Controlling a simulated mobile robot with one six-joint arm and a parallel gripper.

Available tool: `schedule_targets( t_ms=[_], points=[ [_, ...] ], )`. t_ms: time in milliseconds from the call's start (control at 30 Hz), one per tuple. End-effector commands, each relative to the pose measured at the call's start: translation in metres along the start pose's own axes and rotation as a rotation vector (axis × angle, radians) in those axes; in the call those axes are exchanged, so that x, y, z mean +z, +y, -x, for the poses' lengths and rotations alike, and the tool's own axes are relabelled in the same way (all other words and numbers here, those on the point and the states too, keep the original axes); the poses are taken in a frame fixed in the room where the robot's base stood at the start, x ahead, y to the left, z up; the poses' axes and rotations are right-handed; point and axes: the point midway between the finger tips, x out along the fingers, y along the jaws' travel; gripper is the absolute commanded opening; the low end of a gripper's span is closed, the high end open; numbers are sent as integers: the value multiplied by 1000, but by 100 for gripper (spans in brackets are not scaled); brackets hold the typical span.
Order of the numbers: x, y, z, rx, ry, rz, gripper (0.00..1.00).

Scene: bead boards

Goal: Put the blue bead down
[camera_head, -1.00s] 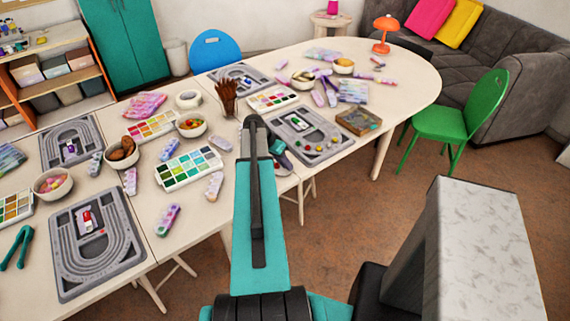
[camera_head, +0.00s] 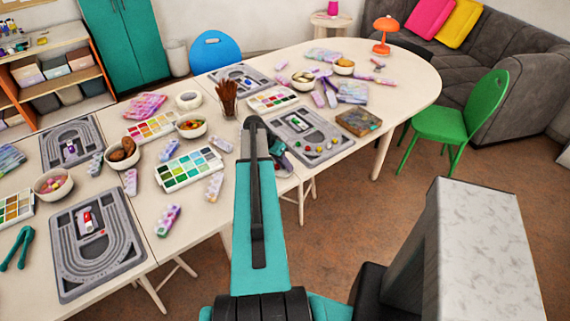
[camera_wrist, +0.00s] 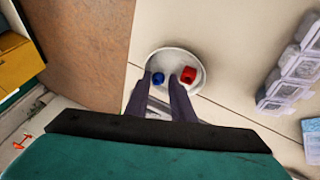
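A small blue bead (camera_wrist: 158,78) lies in a shallow white round dish (camera_wrist: 201,84) in the wrist view. A red bead (camera_wrist: 188,74) lies in the same dish, to the right. My gripper (camera_wrist: 161,79) points down over the dish, its two dark fingers apart. The blue bead shows in the gap, close to the left fingertip. It does not fill the gap; whether it touches that finger I cannot tell. The red bead is outside the right finger. In the head view my arm hides the fingertips, and I cannot make out the dish.
The table edge and brown floor (camera_wrist: 90,35) lie left of the dish. A clear bead box (camera_wrist: 290,75) stands to the right. In the head view, a grey bead board (camera_head: 335,145) with several beads lies right of my arm; a paint palette (camera_head: 189,168) lies left.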

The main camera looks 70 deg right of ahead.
Motion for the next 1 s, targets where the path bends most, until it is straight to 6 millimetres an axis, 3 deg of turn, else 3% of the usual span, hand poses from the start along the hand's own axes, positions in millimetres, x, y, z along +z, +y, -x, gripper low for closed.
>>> schedule_targets(
  t_ms=[1000],
  points=[
    [-2, 0, 113, -3, 8, 0, 24]
  ],
)
